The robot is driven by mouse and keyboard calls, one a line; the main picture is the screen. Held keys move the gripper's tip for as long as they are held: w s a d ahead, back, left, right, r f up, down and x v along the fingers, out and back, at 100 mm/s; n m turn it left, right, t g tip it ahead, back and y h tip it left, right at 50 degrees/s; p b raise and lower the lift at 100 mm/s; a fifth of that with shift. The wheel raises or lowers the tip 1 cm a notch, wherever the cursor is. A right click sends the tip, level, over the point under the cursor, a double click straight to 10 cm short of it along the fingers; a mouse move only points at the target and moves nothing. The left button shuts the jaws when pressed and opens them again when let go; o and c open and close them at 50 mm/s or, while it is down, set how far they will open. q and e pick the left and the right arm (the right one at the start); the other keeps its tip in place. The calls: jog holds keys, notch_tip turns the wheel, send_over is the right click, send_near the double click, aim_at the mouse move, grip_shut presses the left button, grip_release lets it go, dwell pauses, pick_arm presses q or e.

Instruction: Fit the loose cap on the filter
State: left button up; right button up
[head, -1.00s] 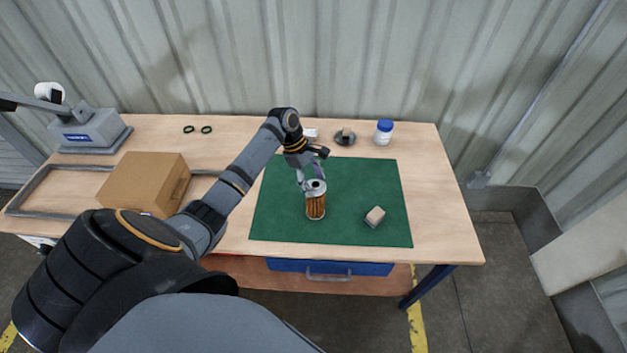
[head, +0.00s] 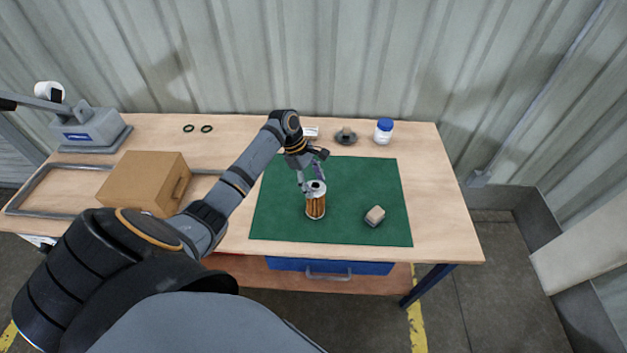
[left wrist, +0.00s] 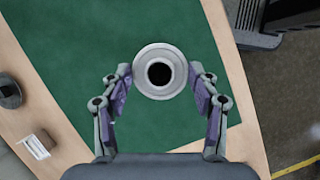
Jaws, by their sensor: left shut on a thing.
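The filter (head: 316,207), an upright cylinder with orange-brown pleats, stands on the green mat (head: 275,222). A pale grey round cap (head: 316,187) with a dark centre hole is at its top; I cannot tell whether it is fully seated. In the left wrist view the cap (left wrist: 143,83) faces the camera and hides the filter below. My left gripper (head: 314,184) reaches down from above and behind. In the left wrist view its fingers (left wrist: 160,84) stand on both sides of the cap, shut on it. My right gripper is not in view.
A cardboard box (head: 145,182) and a grey frame (head: 38,184) are at left.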

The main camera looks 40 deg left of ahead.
pick_arm(q)
jog(key=shift+f, duration=0.2)
jog(key=o, duration=1)
jog(key=shift+o, duration=0.2)
jog(key=v, duration=1.2)
